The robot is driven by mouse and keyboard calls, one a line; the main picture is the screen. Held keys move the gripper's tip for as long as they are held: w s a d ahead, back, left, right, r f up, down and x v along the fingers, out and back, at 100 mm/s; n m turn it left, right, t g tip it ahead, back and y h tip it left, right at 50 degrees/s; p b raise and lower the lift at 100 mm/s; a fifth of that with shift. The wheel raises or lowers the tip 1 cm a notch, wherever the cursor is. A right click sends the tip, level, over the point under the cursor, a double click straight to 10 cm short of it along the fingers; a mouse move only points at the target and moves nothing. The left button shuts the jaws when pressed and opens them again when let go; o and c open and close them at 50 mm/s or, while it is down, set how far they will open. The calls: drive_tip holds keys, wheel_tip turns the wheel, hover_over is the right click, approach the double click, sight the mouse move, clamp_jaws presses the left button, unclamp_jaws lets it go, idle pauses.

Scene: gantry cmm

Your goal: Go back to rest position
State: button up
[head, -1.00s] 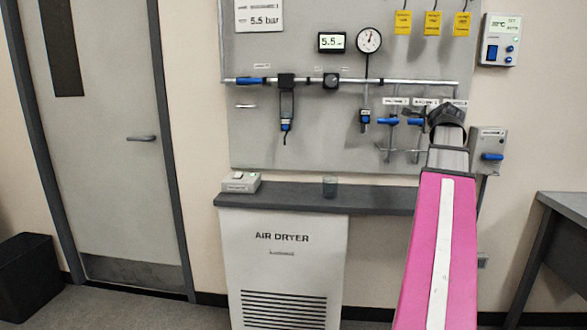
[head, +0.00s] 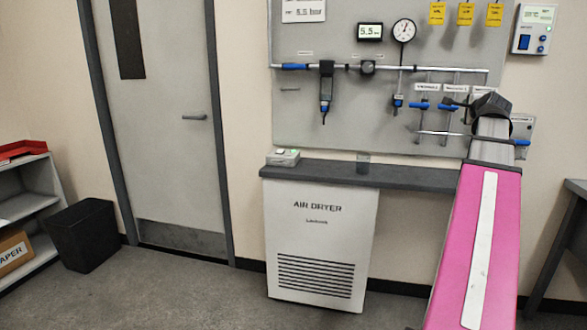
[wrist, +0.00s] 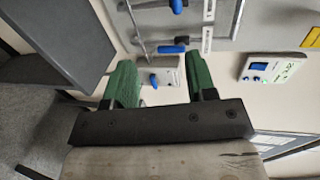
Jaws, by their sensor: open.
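My gripper (head: 491,104) is at the far end of my pink arm at right in the head view, in front of the lower right of the grey wall panel (head: 440,50). In the wrist view my gripper (wrist: 160,68) shows two green fingers spread wide apart with nothing between them. Beyond the gap is a wall box with a blue lever (wrist: 154,80). No object is held.
A grey counter (head: 330,172) stands above the white air dryer (head: 320,240). A dark bin (head: 82,236) and shelves (head: 25,207) are at left by the door (head: 170,120). A dark table (head: 577,188) is at right.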

drive_tip(key=w+a+f+n+g+y, duration=0.1)
drive_tip(key=a+f+n+g, duration=0.15)
drive_tip(key=a+f, duration=0.65)
drive_tip(key=w+a+f+n+g+y, duration=0.15)
drive_tip(key=a+f+n, duration=0.25)
drive_tip(key=f, duration=0.9)
drive_tip(key=w+a+f+n+g+y, duration=0.1)
drive_tip(key=a+f+n+g+y, duration=0.15)
drive_tip(key=a+f, duration=0.6)
drive_tip(key=s+a+f+n+g, duration=0.3)
drive_tip(key=s+a+f, duration=0.3)
drive_tip(key=f, duration=0.3)
drive_tip(key=s+a+f+n+g+h, duration=0.1)
drive_tip(key=s+a+f+n+g, duration=0.2)
drive_tip(key=f, duration=0.7)
drive_tip(key=s+a+f+n+g, duration=0.3)
drive_tip(key=s+a+f+n, duration=0.2)
drive_tip(key=s+a+f, duration=0.4)
drive_tip(key=shift+s+f+n, duration=0.25)
drive_tip(key=shift+f+n, duration=0.15)
drive_tip(key=shift+f, duration=0.15)
